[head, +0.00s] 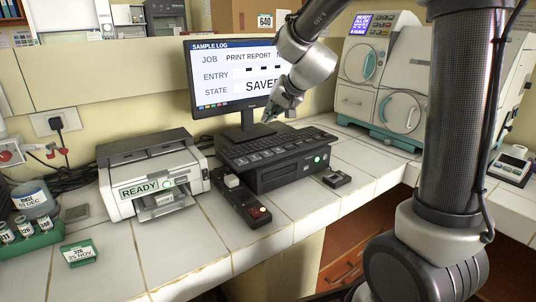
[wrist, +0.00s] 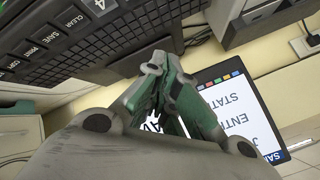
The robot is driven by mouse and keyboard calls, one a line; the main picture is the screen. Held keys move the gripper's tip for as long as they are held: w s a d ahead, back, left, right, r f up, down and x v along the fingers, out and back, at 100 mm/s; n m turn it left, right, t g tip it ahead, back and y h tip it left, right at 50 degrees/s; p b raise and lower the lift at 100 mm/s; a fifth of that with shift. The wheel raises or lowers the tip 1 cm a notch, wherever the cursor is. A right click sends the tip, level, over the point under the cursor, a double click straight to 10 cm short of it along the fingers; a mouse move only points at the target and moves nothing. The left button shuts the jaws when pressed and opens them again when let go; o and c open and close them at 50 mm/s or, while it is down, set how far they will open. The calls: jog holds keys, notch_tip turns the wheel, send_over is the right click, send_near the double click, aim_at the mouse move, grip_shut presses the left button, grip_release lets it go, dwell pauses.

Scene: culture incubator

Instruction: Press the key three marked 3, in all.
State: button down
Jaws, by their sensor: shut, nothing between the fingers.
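The black keyboard (head: 280,145) lies on a dark box below the monitor, with a front row of larger labelled keys. I cannot make out a key marked 3 in either view. My gripper (head: 268,118) is shut and empty, above the back right part of the keyboard and in front of the monitor. It also shows in the wrist view (wrist: 160,65), apart from the keys.
The monitor (head: 215,75) reads SAMPLE LOG, with three dashes visible at ENTRY and SAVED, partly covered, at STATE. A printer (head: 150,175) marked READY stands left. A small control box (head: 240,200) and a black block (head: 337,179) lie nearby. White incubators (head: 400,80) stand right.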

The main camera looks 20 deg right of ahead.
aim_at(269, 152)
jog(key=shift+f, duration=4.45)
jog(key=shift+f, duration=0.1)
jog(key=shift+f, duration=0.3)
jog(key=shift+f, duration=0.35)
jog(key=shift+a, duration=0.1)
jog(key=shift+r, duration=0.8)
jog(key=shift+r, duration=2.5)
